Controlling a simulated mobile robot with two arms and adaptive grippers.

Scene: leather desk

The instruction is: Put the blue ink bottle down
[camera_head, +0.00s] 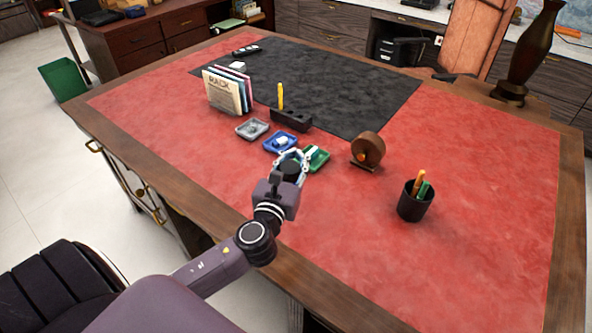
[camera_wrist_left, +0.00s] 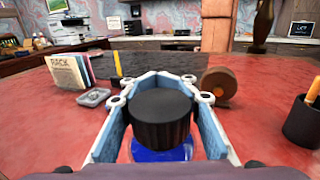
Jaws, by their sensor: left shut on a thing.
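The blue ink bottle (camera_wrist_left: 162,152) has a black ridged cap and a blue body; it stands upright between the fingers in the left wrist view. My left gripper (camera_head: 292,158) is shut on it. In the head view mostly the bottle's dark top shows, and the gripper hides the rest. I cannot tell whether the bottle's base touches the desk. My right gripper is out of view.
A grey tray (camera_head: 252,129), a black holder (camera_head: 291,121) with a yellow item and a book rack (camera_head: 226,92) stand beyond. A round brown wooden object (camera_head: 368,150) and a black pen cup (camera_head: 415,204) are to the right. The red desk's front right is clear.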

